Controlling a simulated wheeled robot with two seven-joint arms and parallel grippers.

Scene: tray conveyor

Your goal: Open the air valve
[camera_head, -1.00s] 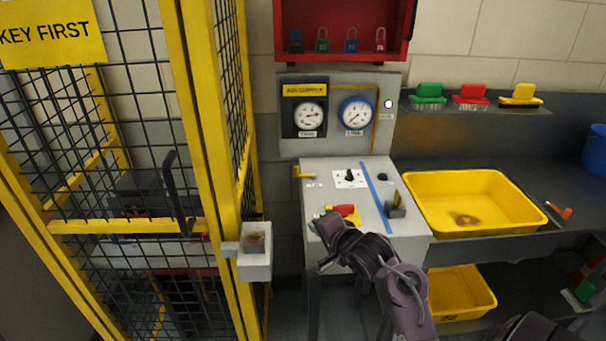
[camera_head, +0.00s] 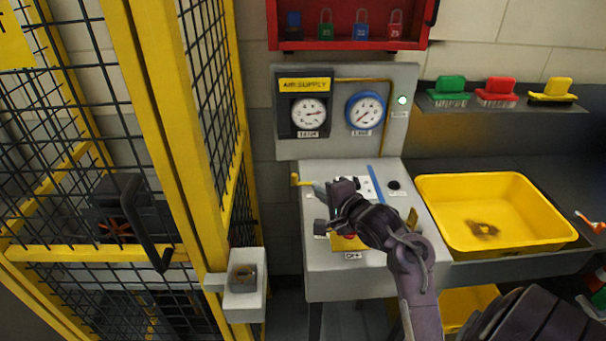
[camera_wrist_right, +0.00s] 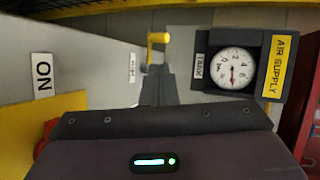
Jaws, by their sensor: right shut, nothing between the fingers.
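A small yellow handle (camera_head: 302,182), which looks like the air valve, is at the back left corner of the grey console (camera_head: 322,275). It also shows in the right wrist view (camera_wrist_right: 158,38), just beyond my fingertips. My right gripper (camera_head: 320,188) is shut and empty, its tips pointing at the handle from the right. I cannot tell whether they touch it. In the right wrist view my closed fingers (camera_wrist_right: 157,72) hide part of the handle's base. The tank gauge (camera_head: 308,114) and a blue-rimmed line gauge (camera_head: 365,110) are on the panel behind. My left gripper is out of view.
A red switch (camera_head: 349,236) on a yellow plate marked OFF is mostly hidden under my right wrist. A yellow mesh cage (camera_head: 178,150) with a grey box (camera_head: 243,305) stands left. A yellow basin (camera_head: 497,240) is right. A red lock cabinet (camera_head: 350,42) hangs above.

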